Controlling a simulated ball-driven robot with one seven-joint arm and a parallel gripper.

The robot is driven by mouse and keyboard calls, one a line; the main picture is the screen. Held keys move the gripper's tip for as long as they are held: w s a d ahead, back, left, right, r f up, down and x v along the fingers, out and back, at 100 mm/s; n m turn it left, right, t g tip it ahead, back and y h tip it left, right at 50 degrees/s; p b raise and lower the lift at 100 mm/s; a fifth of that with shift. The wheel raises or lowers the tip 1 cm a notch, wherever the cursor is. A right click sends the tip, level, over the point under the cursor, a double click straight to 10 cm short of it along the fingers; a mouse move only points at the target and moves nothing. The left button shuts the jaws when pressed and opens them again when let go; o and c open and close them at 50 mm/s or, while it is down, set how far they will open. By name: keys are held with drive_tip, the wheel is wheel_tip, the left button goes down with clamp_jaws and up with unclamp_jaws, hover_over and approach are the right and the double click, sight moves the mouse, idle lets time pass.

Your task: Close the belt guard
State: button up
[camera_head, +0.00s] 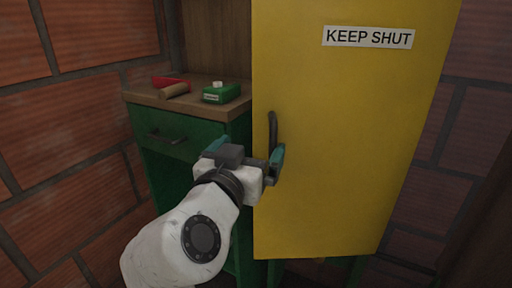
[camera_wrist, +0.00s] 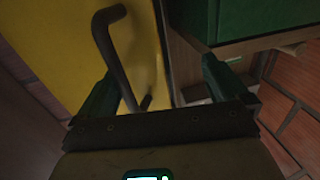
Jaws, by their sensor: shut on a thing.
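The belt guard (camera_head: 335,130) is a tall yellow panel with a "KEEP SHUT" label. It stands swung out, with wooden and green cabinet parts visible to its left. Its dark bar handle (camera_head: 272,133) is near the left edge. My gripper (camera_head: 246,152) is at the lower part of the handle, shut on it, its teal fingers well apart. In the wrist view, the handle (camera_wrist: 112,55) runs down between the fingers of my gripper (camera_wrist: 158,78), beside the yellow panel (camera_wrist: 60,40). The exact finger contact is unclear.
A green cabinet with a wooden top (camera_head: 235,104) and a drawer (camera_head: 165,138) stands left of the panel. On it are a green box (camera_head: 221,93), a brown roll (camera_head: 174,91) and a red item (camera_head: 165,81). Brick walls (camera_head: 60,140) close in both sides.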

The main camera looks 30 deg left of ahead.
drive_tip(key=shift+n+y, duration=0.3)
drive_tip(key=shift+s+a+f, duration=0.1)
drive_tip(key=shift+s+a, duration=0.3)
drive_tip(key=shift+s, duration=0.35)
drive_tip(key=shift+s+a+r, duration=0.1)
drive_tip(key=shift+s+a, duration=0.25)
drive_tip(key=shift+s, duration=0.4)
drive_tip(key=shift+s+a+f, duration=0.1)
drive_tip(key=shift+s+a, duration=0.3)
drive_tip(key=shift+s, duration=0.35)
drive_tip(key=shift+s+a, duration=0.55)
drive_tip(key=shift+a, duration=0.05)
drive_tip(key=c, duration=0.7)
drive_tip(key=shift+o, duration=0.2)
drive_tip(key=shift+s, duration=1.45)
drive_tip(key=shift+d, duration=0.1)
